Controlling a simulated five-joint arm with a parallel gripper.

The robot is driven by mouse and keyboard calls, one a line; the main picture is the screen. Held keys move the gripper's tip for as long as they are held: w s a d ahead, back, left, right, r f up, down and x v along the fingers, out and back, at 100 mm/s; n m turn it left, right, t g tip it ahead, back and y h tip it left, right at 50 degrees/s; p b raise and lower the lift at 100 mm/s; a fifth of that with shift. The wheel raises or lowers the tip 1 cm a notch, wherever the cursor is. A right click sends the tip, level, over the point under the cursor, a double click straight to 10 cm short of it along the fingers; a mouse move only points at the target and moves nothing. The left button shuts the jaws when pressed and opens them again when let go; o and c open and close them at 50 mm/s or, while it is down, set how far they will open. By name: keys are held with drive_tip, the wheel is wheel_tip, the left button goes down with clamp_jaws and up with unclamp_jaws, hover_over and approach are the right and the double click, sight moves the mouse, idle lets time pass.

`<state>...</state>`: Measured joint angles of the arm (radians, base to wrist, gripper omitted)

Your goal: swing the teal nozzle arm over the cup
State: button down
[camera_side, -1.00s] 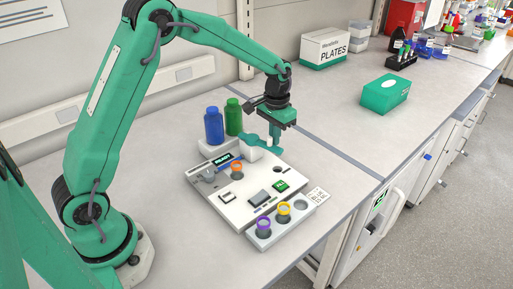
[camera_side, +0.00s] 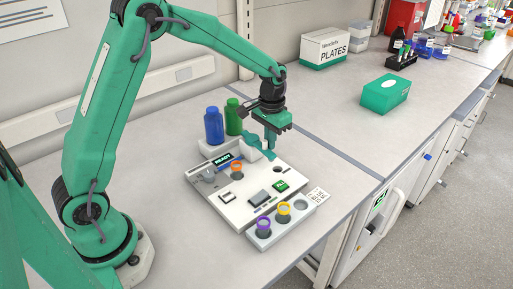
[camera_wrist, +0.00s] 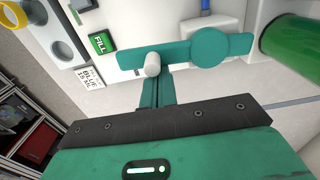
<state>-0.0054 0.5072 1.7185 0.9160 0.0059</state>
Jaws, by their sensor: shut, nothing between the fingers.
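The teal nozzle arm (camera_wrist: 190,52) lies flat across the wrist view, its round end at right and a pale upright peg (camera_wrist: 152,65) near its left end. In the side view the nozzle arm (camera_side: 253,141) sits at the back of the white station, partly hidden by my gripper. My gripper (camera_side: 270,151) is shut and empty, fingers pointing down beside the arm's free end. In the wrist view its fingers (camera_wrist: 157,88) are just below the peg; I cannot tell whether they touch. An orange-rimmed cup (camera_side: 237,167) sits on the station, left of the nozzle arm.
A rack (camera_side: 261,240) at the station's front holds a purple-rimmed cup (camera_side: 263,223) and a yellow-rimmed cup (camera_side: 284,208). Blue (camera_side: 214,126) and green (camera_side: 233,117) bottles stand behind the station. A green FILL button (camera_side: 281,186) is on its right.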

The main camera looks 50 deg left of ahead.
drive_tip(key=shift+s+d, duration=0.15)
drive_tip(key=shift+s, duration=0.55)
drive_tip(key=shift+s+a, duration=0.15)
drive_tip(key=shift+s, duration=0.65)
drive_tip(key=shift+s+a, duration=0.15)
drive_tip(key=shift+s, duration=0.6)
drive_tip(key=shift+s, duration=0.1)
drive_tip(key=shift+s+a, duration=0.55)
drive_tip(key=shift+w+d, duration=0.1)
drive_tip(key=shift+d, duration=0.1)
drive_tip(key=shift+w+d, duration=0.15)
drive_tip(key=shift+d, duration=0.2)
